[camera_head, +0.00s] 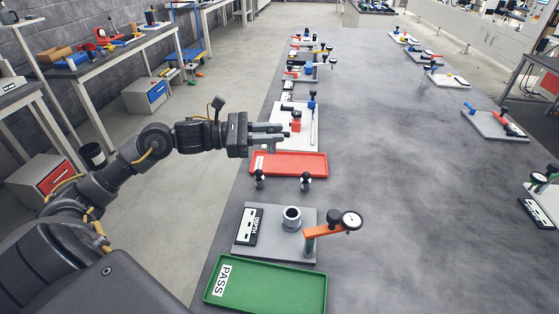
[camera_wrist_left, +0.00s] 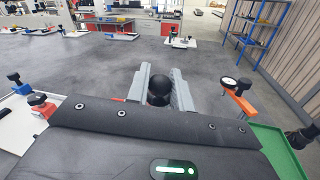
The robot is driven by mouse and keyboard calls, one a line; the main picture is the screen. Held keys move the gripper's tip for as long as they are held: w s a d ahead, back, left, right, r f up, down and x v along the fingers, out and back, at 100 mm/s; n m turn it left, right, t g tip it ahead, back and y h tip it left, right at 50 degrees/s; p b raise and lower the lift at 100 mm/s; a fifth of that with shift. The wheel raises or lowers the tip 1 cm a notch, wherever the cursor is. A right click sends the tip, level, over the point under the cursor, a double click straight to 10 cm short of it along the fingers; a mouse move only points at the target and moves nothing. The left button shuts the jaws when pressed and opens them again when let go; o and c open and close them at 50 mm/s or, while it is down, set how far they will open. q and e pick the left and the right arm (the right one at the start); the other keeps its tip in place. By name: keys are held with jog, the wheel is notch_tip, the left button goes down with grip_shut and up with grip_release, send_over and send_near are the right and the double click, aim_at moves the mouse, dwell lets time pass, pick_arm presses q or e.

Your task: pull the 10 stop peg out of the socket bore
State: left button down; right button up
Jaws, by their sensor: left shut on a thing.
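My left gripper (camera_head: 287,134) is raised above the table, over the area behind the red tray, with its fingers pointing right. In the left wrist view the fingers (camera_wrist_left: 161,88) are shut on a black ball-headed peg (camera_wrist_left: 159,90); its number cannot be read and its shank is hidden. The socket (camera_head: 292,222), a pale ring-topped cylinder, stands on a grey plate (camera_head: 270,249) marked DEPTH. Its bore looks dark and open, with no peg head showing in it. Two other black ball-headed pegs (camera_head: 306,181) (camera_head: 260,179) stand behind the plate. My right gripper is not in view.
A dial gauge (camera_head: 351,220) on an orange arm (camera_head: 325,232) stands right of the socket. A green PASS tray (camera_head: 262,290) lies in front and a red tray (camera_head: 312,164) behind. More fixtures line the table's left edge. The table's middle is clear.

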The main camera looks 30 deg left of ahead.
pick_arm(q)
jog(key=shift+w+a+r, duration=0.3)
jog(key=shift+w+a, duration=0.05)
jog(key=shift+a, duration=0.15)
jog(key=shift+r+p, duration=0.35)
jog(key=shift+r, duration=1.2)
jog(key=shift+f, duration=0.1)
